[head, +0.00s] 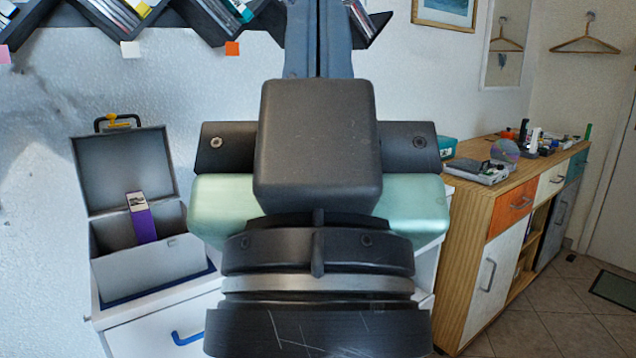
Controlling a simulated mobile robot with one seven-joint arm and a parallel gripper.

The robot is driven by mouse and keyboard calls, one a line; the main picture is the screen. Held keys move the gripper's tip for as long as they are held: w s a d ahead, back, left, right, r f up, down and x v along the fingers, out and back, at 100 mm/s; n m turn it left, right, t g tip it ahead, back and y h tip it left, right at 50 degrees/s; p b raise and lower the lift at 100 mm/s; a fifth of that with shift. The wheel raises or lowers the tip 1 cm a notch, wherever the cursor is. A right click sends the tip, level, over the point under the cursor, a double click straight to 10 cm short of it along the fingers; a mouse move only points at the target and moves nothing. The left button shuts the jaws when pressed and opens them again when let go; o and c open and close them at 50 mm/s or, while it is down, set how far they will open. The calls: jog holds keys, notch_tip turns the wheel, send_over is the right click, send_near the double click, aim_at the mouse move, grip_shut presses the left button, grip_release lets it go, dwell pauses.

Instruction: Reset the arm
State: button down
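My arm fills the middle of the head view, seen from behind, with its black wrist at the bottom centre. My gripper (318,40) points up and away from the camera. Its black housing stands in front of a pale green part. Two blue-grey bars rise above it to the top edge of the picture, close together with a dark strip between them. The tips are cut off by the frame, so I cannot tell whether it is open or shut. I see nothing held in it.
A grey open case (125,170) with a purple disc case (142,217) stands on a white cabinet at left. Zigzag disc shelves (90,35) hang on the wall above. A wooden sideboard (472,230) with small items stands at right. Floor shows at lower right.

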notch_tip(320, 180, up, 27)
jog(key=p, duration=2.4)
